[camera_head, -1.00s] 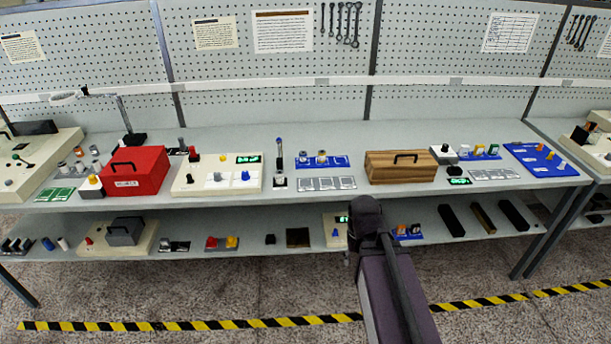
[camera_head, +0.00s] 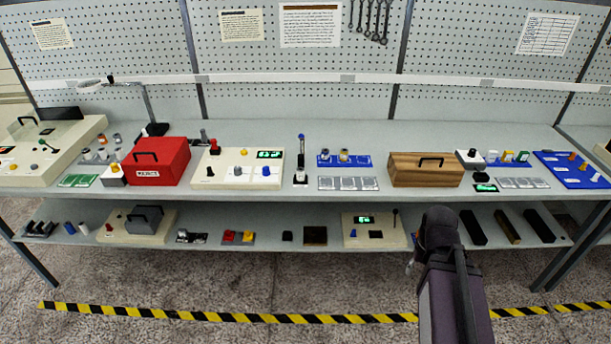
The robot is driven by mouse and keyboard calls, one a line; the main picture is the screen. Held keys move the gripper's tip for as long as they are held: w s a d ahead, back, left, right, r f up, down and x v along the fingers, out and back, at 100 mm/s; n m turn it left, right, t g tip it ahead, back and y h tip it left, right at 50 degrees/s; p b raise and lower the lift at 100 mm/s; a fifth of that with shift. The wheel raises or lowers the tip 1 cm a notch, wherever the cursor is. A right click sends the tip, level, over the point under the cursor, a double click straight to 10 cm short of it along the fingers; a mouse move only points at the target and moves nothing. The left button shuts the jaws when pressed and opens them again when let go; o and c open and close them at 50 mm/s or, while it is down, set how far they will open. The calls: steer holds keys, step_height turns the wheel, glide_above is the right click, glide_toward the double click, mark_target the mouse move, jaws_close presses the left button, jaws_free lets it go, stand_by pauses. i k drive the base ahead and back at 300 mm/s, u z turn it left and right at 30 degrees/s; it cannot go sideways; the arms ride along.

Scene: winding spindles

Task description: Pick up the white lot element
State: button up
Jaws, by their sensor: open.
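A small white piece (camera_head: 491,156) stands on a blue tray (camera_head: 512,165) on the upper bench surface, right of the wooden box. A yellow and a green piece stand beside it on the same tray. The white piece looks like the white lot element, but it is too small to be sure. My dark purple arm rises from the bottom edge right of centre, in front of the lower shelf and well short of the white piece. My gripper's fingers cannot be made out.
A wooden box (camera_head: 425,171) and a black-and-white device (camera_head: 469,158) stand left of the tray. Another blue tray (camera_head: 592,180) with pegs lies at the right. A red box (camera_head: 157,162) stands left. Dark bars lie on the lower shelf (camera_head: 350,209).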

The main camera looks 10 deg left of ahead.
mark_target(300, 171)
steer(key=u, duration=0.05)
steer(key=i, duration=1)
steer(key=z, duration=0.05)
